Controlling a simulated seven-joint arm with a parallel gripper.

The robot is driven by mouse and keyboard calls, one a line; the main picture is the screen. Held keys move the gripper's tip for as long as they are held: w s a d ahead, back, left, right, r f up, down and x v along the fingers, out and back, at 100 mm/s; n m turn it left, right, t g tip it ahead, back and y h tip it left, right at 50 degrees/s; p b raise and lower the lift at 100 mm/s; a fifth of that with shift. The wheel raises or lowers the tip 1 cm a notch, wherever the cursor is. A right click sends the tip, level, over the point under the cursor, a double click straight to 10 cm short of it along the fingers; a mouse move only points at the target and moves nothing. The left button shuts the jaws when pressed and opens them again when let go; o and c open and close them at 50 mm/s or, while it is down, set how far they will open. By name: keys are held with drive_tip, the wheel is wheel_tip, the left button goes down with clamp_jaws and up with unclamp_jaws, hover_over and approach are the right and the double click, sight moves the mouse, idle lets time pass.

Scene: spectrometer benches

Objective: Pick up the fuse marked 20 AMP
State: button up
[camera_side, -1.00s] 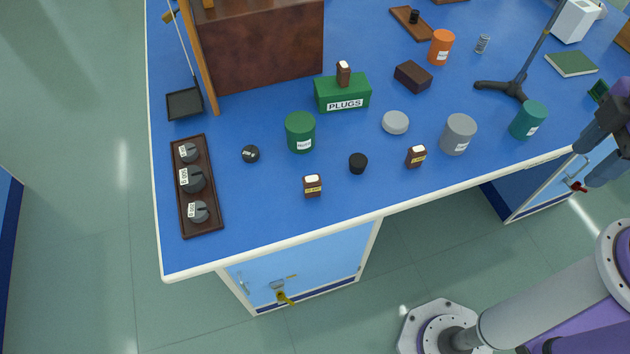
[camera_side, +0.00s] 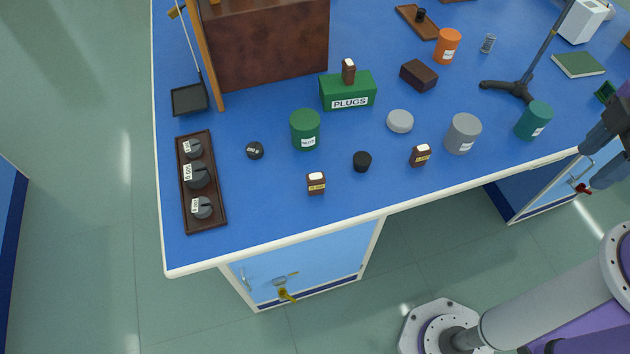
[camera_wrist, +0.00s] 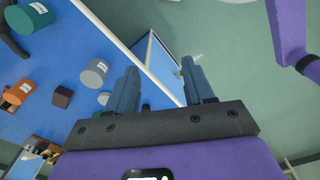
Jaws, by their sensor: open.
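Three small brown blocks with white tops look like fuses. One (camera_side: 316,184) stands near the bench's front edge, and another (camera_side: 421,156) stands farther right near the same edge; both have yellow labels too small to read. The third (camera_side: 348,71) stands on the green PLUGS box (camera_side: 347,91), its marking not visible. I cannot tell which is 20 AMP. My gripper (camera_wrist: 161,84) is open and empty in the wrist view, its fingers pointing toward the bench's side and floor. In the side view it is at the right edge, partly cut off, well right of the brown blocks.
A black knob (camera_side: 362,161) lies between the two front blocks. A green canister (camera_side: 305,130), grey canister (camera_side: 463,134), teal canister (camera_side: 534,121) and grey disc (camera_side: 400,121) stand nearby. A stand (camera_side: 510,86) rises behind.

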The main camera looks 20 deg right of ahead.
sight(307, 184)
idle(0.3)
drive_tip(key=w+a+f+m+g+y, duration=0.3)
drive_tip(key=a+m+g+y, duration=0.1)
drive_tip(key=a+m, duration=0.45)
drive_tip(key=w+a+f+m+g+y, duration=0.3)
drive_tip(key=a+f+m+g+y, duration=0.15)
drive_tip(key=a+m, duration=0.4)
drive_tip(key=w+a+f+m+t+y, duration=0.2)
drive_tip(key=w+f+m+t, duration=0.3)
drive_tip(key=w+m, duration=0.2)
drive_tip(key=w+a+f+m+t+y, duration=0.3)
drive_tip(key=w+f+m+t, duration=0.2)
drive_tip(key=w+m, duration=0.25)
drive_tip(key=x, duration=1.1)
drive_tip(key=shift+s+f, duration=0.1)
drive_tip(key=shift+f, duration=0.05)
drive_tip(key=shift+m+h, duration=0.25)
drive_tip(key=shift+w+x, duration=0.2)
drive_tip(key=shift+x, duration=1.2)
drive_tip(key=shift+w+x, duration=0.2)
drive_tip(key=shift+x, duration=1.2)
drive_tip(key=shift+d, duration=0.1)
